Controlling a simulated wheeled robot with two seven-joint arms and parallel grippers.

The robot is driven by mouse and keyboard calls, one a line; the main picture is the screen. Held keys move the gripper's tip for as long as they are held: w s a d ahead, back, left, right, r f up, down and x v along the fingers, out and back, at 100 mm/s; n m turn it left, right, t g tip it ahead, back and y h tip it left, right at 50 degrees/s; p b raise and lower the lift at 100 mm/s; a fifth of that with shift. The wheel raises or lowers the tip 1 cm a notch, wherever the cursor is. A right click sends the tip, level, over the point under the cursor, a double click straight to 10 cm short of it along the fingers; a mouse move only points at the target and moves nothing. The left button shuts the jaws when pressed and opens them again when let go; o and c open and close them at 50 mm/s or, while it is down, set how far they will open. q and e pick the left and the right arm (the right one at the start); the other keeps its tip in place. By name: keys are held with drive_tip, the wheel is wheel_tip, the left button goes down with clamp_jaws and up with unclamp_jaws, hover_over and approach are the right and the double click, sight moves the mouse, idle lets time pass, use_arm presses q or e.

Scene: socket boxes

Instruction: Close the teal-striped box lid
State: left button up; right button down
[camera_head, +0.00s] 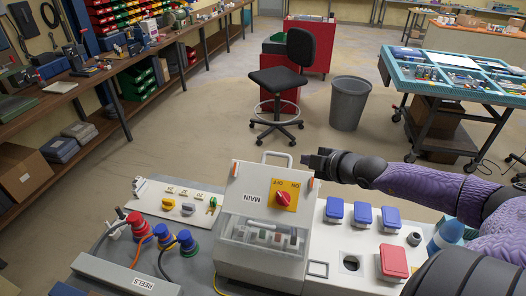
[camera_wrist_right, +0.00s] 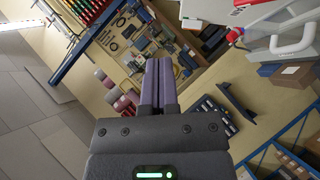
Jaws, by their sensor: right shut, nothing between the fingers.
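A grey MAIN box (camera_head: 248,249) stands in the middle of the bench, with a red rotary switch on a yellow plate (camera_head: 285,195) and a clear window below it. Orange marks show at its upper edges, and a pale handle rises behind its top. I cannot make out a teal stripe on any box or lid. My right gripper (camera_head: 318,160) is shut and empty, just right of the MAIN box's top edge and apart from the handle. In the right wrist view its fingers (camera_wrist_right: 158,84) are together, with a white handle (camera_wrist_right: 294,38) at upper right. My left gripper is not in view.
Right of the MAIN box, a white panel carries blue socket lids (camera_head: 362,214) and a red lid (camera_head: 394,262). Left are red and blue plugs (camera_head: 163,235) with cables and a REELS strip (camera_head: 125,277). A black chair (camera_head: 283,85) and a grey bin (camera_head: 348,103) stand beyond.

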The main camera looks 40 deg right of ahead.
drive_tip(key=b, duration=0.7)
approach(276, 154)
drive_tip(key=a+r, duration=0.1)
drive_tip(key=a, duration=0.1)
drive_tip(key=x, duration=0.1)
drive_tip(key=b+x, duration=0.2)
drive_tip(key=x, duration=0.1)
drive_tip(key=shift+a, duration=0.3)
drive_tip(key=w+d+f+b, duration=0.2)
drive_tip(key=b, duration=0.1)
drive_tip(key=shift+f+b, duration=0.1)
drive_tip(key=shift+b, duration=0.25)
drive_tip(key=shift+d, duration=0.2)
drive_tip(key=shift+w, duration=0.1)
